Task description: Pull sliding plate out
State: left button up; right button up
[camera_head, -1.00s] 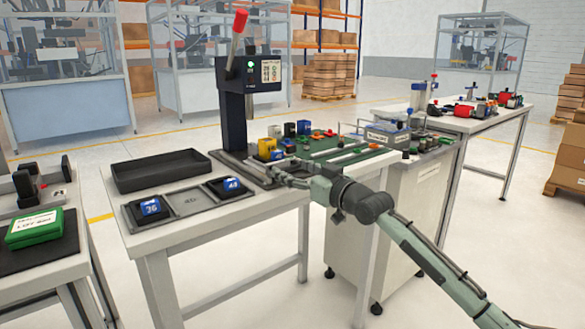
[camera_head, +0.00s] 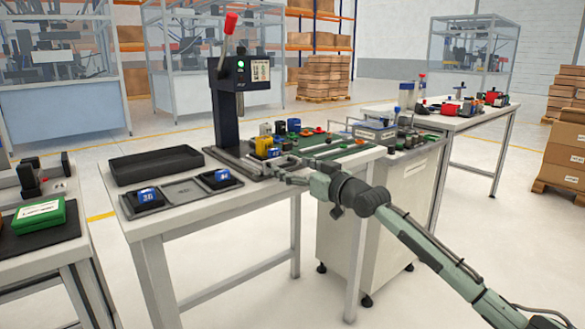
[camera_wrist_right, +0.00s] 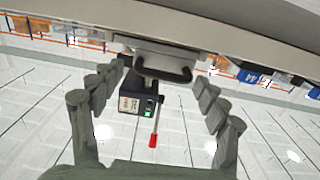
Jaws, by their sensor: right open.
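The press (camera_head: 228,105) stands at the back of the table, dark, with a red-tipped lever raised. The sliding plate (camera_head: 254,166) is a dark flat piece at its foot, partly hidden by my gripper. In the right wrist view, the plate (camera_wrist_right: 160,52) shows as a grey block with a dark bar handle (camera_wrist_right: 163,73). My right gripper (camera_head: 284,175) is open at the plate's front right. In the right wrist view its fingers (camera_wrist_right: 160,80) lie on either side of the handle, with gaps; contact cannot be told. My left gripper is not in view.
A black tray (camera_head: 155,165) and a fixture with blue-labelled parts (camera_head: 147,196) lie left of the press. Yellow and blue parts (camera_head: 264,148) stand close beside it. A green mat (camera_head: 340,158) with rods lies to the right. The floor in front is clear.

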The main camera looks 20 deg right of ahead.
jog(key=shift+a, duration=0.15)
jog(key=v, duration=1.2)
jog(key=s+a+f+m+g+h, duration=0.1)
jog(key=s+f+g+h, duration=0.35)
jog(key=f, duration=1.05)
jog(key=s+a+f+g, duration=0.15)
jog(key=s+f, duration=0.55)
jog(key=f, duration=0.8)
jog(key=s+f+g+h, duration=0.1)
jog(key=s+f+g, duration=0.3)
jog(key=s+f, duration=0.4)
jog(key=s+f+m+g+h, duration=0.1)
jog(key=s+f+g, duration=0.3)
jog(key=s+f, duration=0.5)
jog(key=s+h, duration=0.1)
jog(key=s, duration=0.4)
jog(key=shift+s+d, duration=0.2)
jog(key=shift+s, duration=0.2)
